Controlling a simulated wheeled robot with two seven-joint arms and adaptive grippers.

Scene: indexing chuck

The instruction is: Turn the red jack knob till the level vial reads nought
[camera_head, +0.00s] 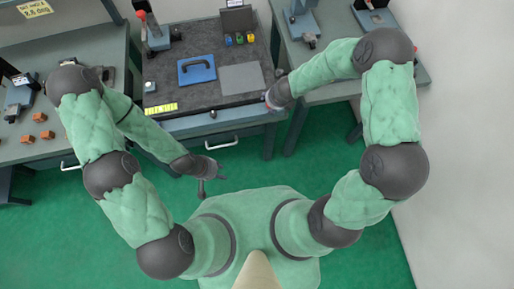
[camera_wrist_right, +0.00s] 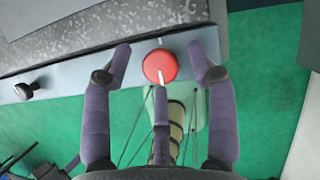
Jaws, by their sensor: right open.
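The red jack knob (camera_wrist_right: 160,66) is on the front edge of the bench, seen in the right wrist view. My right gripper (camera_wrist_right: 163,72) is open, with a finger on each side of the knob and a third finger below it. Gaps show between the side fingers and the knob. In the head view my right gripper (camera_head: 272,98) is at the bench's front right corner and mostly covers the knob. A yellow-green strip (camera_head: 161,108) at the front left may be the level vial; its reading is too small to tell. My left gripper (camera_head: 210,176) is open and empty over the floor.
A black knob (camera_wrist_right: 27,90) is on the same front edge. The dark bench top (camera_head: 185,60) carries a blue handled plate (camera_head: 197,70), a grey plate (camera_head: 243,78) and small coloured parts. Side benches stand left and right. Green floor in front is clear.

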